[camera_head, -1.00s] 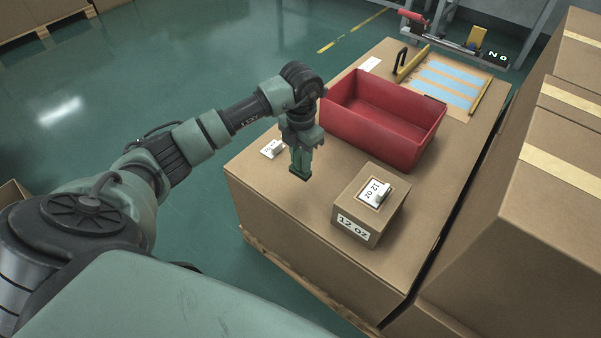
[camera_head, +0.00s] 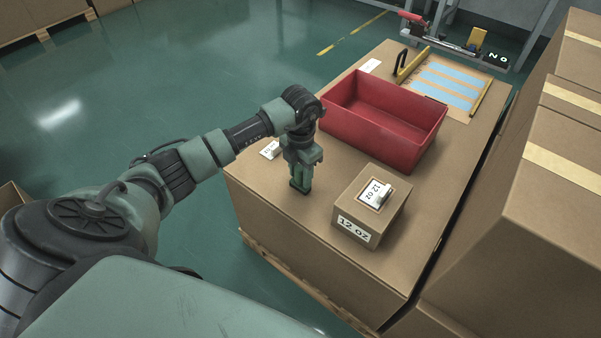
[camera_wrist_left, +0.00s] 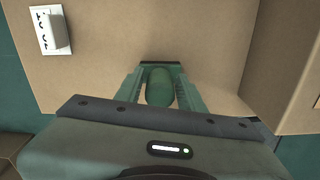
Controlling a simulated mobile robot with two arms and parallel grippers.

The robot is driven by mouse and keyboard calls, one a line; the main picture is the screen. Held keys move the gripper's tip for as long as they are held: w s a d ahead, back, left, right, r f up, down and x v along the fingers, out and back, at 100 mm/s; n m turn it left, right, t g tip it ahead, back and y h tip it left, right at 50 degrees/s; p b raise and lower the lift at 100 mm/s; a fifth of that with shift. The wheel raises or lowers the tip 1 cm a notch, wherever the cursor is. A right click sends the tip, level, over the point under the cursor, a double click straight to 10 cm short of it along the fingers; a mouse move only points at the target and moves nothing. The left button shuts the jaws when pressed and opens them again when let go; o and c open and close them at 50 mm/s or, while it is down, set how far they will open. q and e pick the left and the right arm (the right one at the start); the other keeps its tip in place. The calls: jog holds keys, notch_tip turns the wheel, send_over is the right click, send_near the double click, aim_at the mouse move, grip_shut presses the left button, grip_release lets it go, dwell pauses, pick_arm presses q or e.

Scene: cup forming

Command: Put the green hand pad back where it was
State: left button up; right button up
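My left gripper (camera_head: 300,187) points down at the near left part of the cardboard-covered table top (camera_head: 290,225), left of the small 12 OZ box. In the left wrist view, the two fingers close in on both sides of a rounded green hand pad (camera_wrist_left: 159,87), so the gripper is shut on it. The pad is hard to tell from the green fingers in the head view. Whether its underside touches the cardboard cannot be told. My right gripper is not in view.
A red bin (camera_head: 385,122) stands behind the gripper to the right. The 12 OZ box (camera_head: 357,232) is close on the right. A white labelled block (camera_head: 270,150) lies to the left, partly behind the arm. Tall cartons (camera_head: 555,200) stand at the right.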

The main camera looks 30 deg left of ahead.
pick_arm(q)
jog(key=shift+o, duration=0.2)
jog(key=shift+r, duration=0.15)
notch_tip(320, 180, up, 12)
jog(key=shift+p, duration=1.1)
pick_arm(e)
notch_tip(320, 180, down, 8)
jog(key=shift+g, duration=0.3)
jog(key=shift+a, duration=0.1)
